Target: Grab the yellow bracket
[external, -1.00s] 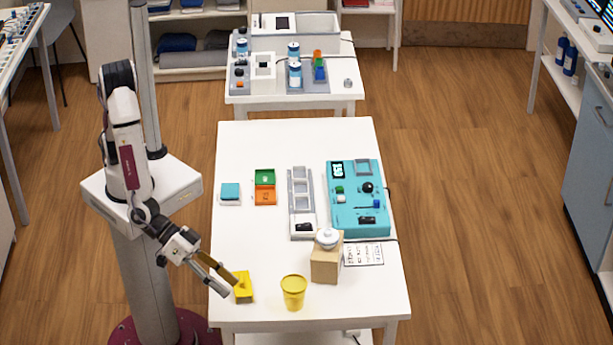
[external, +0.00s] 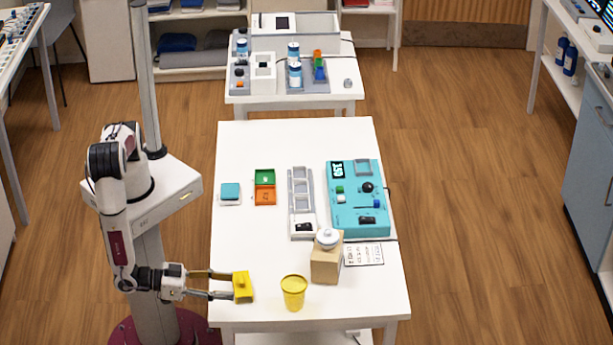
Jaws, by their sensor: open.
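The yellow bracket (external: 243,287) lies near the front left edge of the white table (external: 290,140). My gripper (external: 233,284) reaches in from the left, level with the bracket. Its two fingers are apart and open, one toward the back and one toward the front, with the tips at the bracket's left side. I cannot tell whether the fingers touch the bracket.
A yellow cup (external: 294,293) stands close to the right of the bracket. A wooden block (external: 326,265) with a white lidded pot (external: 327,238) is further right. A teal device (external: 357,215), a grey rack (external: 301,190) and coloured boxes (external: 265,187) stand further back.

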